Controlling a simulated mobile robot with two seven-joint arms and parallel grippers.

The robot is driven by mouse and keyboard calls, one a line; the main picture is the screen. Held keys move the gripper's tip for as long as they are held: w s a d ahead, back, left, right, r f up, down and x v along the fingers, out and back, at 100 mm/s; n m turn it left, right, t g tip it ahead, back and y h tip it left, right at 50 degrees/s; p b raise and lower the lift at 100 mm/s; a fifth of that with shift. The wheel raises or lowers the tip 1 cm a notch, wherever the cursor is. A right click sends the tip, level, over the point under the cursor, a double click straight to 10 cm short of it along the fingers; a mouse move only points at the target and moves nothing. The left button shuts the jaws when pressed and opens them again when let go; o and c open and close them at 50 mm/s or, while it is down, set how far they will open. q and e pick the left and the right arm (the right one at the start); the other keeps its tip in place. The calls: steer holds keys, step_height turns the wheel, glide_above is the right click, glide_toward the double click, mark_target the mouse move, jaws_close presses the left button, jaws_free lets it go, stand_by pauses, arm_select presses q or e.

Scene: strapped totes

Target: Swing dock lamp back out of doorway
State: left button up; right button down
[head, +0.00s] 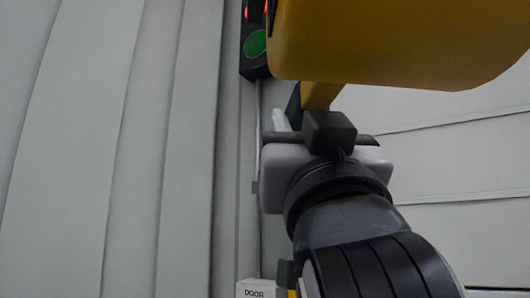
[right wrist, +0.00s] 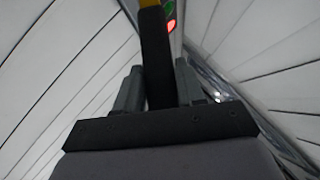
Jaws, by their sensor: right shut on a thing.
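The dock lamp (head: 400,38) is a large yellow head at the top right of the head view, close to the camera. A short yellow piece runs down from it to a dark grip. In the right wrist view this black grip (right wrist: 155,58) stands upright between the two grey fingers, with a little yellow at its top. My right gripper (head: 291,112) is shut on the grip, just below the lamp head. It also shows in the right wrist view (right wrist: 158,85). In the head view its own wrist and the lamp partly hide the fingers. My left gripper is not in view.
A black signal box (head: 255,45) with a green light and a red light is on the wall behind, left of the lamp. A white box marked DOOR (head: 256,289) is at the bottom. Grey ribbed panels (head: 110,150) fill the left; pale wall panels (head: 455,150) are at right.

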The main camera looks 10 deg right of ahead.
steer(key=c, duration=0.8)
jaws_free()
steer(key=shift+o, duration=0.2)
steer(key=shift+d, duration=0.15)
